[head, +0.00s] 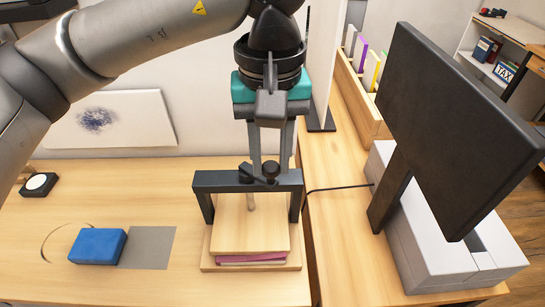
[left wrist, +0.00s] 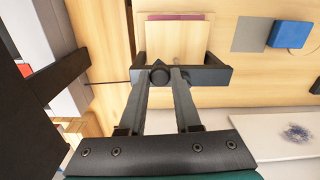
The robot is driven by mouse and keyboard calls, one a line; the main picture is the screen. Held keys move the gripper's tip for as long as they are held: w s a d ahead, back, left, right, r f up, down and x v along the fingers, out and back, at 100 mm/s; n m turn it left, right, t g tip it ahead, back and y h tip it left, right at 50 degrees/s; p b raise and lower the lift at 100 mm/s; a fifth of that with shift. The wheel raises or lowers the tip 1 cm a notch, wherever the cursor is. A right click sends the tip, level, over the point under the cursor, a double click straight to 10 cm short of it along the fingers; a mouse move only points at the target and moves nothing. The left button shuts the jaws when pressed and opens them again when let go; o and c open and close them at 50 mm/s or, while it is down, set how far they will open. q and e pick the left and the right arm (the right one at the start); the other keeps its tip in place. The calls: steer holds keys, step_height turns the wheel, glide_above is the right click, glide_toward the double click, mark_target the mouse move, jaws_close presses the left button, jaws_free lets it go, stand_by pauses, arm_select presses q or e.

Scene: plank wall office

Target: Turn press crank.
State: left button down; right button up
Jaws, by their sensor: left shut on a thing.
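The press stands on the wooden desk, with a dark frame (head: 247,181) over a wooden base (head: 209,262). A pale wooden plate (head: 232,228) lies under the frame, with a pink layer showing below its front edge. The crank (head: 271,170) is a dark bar with a knob on top of the frame; it also shows in the left wrist view (left wrist: 159,74). My left gripper (head: 264,168) comes down from above, with its fingers at the crank and shut on it. The fingers hide part of the crank. My right gripper is in neither view.
A blue block (head: 98,246) and a grey square (head: 148,247) lie left of the press. A black monitor (head: 460,125) and light grey boxes (head: 425,245) stand to the right. A wooden file holder (head: 358,103) is behind. A black cable (head: 335,188) runs right of the press.

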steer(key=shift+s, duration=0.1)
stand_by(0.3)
arm_select(q)
steer(key=c, duration=0.6)
jaws_free()
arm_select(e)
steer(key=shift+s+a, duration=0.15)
arm_select(q)
steer(key=shift+r, duration=0.15)
step_height(320, 180, up, 8)
steer(key=shift+f+p, duration=0.1)
steer(key=shift+p, duration=0.7)
step_height(320, 180, up, 6)
steer(key=p, duration=0.2)
glide_above(271, 165)
steer(key=shift+r, duration=0.6)
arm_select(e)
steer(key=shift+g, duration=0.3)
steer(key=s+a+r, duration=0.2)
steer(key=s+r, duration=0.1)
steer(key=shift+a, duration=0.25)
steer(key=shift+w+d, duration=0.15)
